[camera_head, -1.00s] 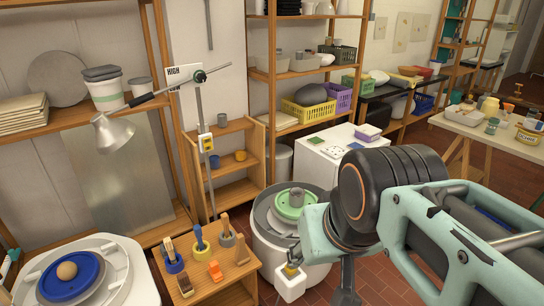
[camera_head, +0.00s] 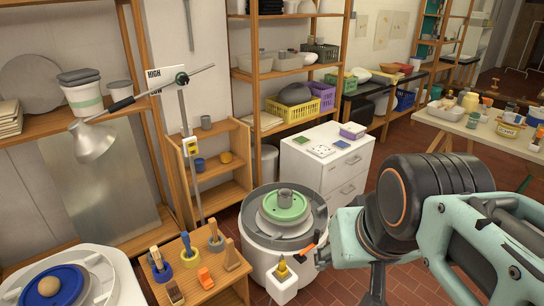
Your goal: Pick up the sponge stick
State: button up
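I cannot tell for sure which piece is the sponge stick. A small white box (camera_head: 283,288) at the front of the potter's wheel (camera_head: 284,225) holds a small yellow piece (camera_head: 283,270). A stick with an orange end (camera_head: 303,248) slants beside it, close to my teal wrist. Several short-handled tools also stand on the low wooden table (camera_head: 225,293), in blue, yellow and grey holders. My arm reaches in from the right. The dark part below its wrist looks like my gripper (camera_head: 377,285), right of the white box. Its fingertips cannot be made out.
An orange block (camera_head: 205,278) and a brown brush (camera_head: 175,293) lie on the low table. A second wheel (camera_head: 95,275) stands at the lower left. A white drawer cabinet (camera_head: 325,165) stands behind. Red tiled floor is open around the wheel.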

aim_at(212, 222)
jog(key=i+j+z, duration=0.15)
jog(key=j, duration=0.2)
jog(key=i+j+z, duration=0.3)
jog(key=j, duration=0.45)
jog(key=i, duration=0.1)
